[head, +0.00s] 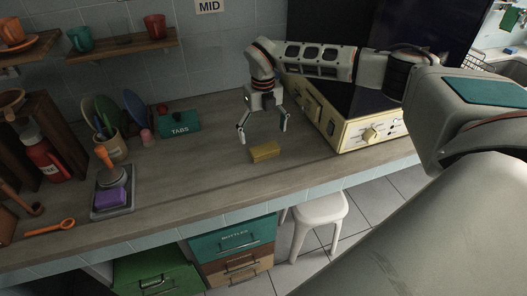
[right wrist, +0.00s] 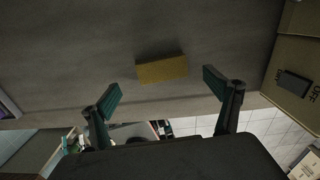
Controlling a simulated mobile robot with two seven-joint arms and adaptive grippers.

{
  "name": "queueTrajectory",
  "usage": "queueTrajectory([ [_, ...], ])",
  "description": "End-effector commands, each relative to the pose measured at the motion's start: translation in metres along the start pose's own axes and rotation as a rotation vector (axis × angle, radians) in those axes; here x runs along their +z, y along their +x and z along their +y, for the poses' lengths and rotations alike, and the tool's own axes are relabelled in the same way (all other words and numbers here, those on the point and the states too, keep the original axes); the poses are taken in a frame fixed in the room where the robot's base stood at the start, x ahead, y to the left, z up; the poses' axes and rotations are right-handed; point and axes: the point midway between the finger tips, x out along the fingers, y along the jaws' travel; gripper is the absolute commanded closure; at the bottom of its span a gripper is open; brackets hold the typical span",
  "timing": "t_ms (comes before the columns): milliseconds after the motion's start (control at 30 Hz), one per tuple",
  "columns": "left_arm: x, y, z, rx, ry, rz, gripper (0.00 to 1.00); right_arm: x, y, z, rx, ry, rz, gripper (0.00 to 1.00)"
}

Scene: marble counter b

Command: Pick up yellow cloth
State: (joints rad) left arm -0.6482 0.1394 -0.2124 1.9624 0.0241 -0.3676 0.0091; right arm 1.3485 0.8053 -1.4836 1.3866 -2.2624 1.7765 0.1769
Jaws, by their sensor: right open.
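The yellow cloth (head: 265,152) is a small folded block lying flat on the counter, left of the cream appliance. My right gripper (head: 263,138) is open and empty, pointing down just above the cloth and a little behind it in the head view. In the right wrist view the cloth (right wrist: 162,69) lies ahead of the gap between the two spread fingertips (right wrist: 162,88). The fingers do not appear to touch it. My left gripper is not in view.
The cream appliance (head: 360,133) stands close right of the gripper. A teal TABS box (head: 180,122) is at the back left. A purple sponge (head: 110,197) sits on a tray further left. The counter around the cloth is clear. A white stool (head: 318,212) stands below the counter edge.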

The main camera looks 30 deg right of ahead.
Motion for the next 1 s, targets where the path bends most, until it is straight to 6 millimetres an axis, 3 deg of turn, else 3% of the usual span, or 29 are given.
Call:
queueTrajectory([
  [400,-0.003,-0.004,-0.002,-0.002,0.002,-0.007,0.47,-0.011,0.05,0.0,0.003,0.0,0.002,0.11],
  [733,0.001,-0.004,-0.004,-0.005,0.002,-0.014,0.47,-0.01,0.058,0.0,0.004,-0.001,-0.001,0.11],
  [900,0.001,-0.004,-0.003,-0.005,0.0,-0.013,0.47,-0.01,0.058,0.0,0.004,-0.001,-0.001,0.52],
  [1000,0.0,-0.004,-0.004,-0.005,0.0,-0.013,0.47,-0.01,0.058,0.0,0.003,-0.001,0.0,0.52],
])
